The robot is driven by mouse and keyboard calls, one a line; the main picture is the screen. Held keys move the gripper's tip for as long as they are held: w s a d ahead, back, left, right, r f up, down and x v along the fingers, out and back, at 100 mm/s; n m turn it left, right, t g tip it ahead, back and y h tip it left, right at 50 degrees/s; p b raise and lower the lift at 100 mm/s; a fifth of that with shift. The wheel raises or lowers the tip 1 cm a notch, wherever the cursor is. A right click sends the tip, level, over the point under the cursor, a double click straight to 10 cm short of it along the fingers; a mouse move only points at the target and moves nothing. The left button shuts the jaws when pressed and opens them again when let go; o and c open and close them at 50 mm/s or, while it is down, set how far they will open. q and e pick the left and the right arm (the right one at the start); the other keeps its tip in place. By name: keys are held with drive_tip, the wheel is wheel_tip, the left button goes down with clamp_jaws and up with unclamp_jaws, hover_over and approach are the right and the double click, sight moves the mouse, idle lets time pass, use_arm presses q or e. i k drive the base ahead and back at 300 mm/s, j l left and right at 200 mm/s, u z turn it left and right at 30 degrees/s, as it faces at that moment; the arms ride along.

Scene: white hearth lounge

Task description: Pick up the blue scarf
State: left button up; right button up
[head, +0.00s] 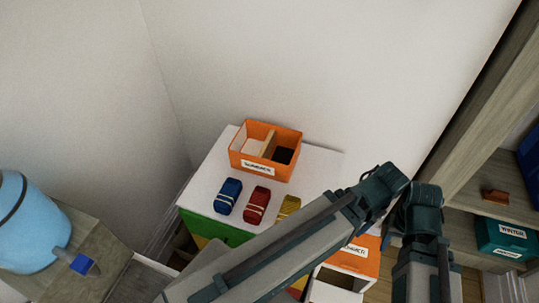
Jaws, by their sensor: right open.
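The blue scarf (228,197) is a small rolled bundle with pale bands, lying on the white top of a low cabinet (208,172). A red scarf (256,204) lies just right of it, and a yellow one (288,206) further right is partly covered by my right arm. My right arm crosses the lower middle of the head view, in front of the cabinet. My left gripper is not in view.
An orange divided box (265,150) stands behind the scarves. Another orange labelled box (356,262) is lower right, partly behind my arm. Shelves at right hold a teal box (503,238). A light blue container (28,225) stands on a wooden surface at left. Walls close off the back.

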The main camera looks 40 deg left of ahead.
sight(225, 200)
drive_tip(key=k+l, duration=0.3)
drive_tip(key=k+l+u, duration=0.25)
drive_tip(key=k+u, duration=0.15)
drive_tip(key=u, duration=1.15)
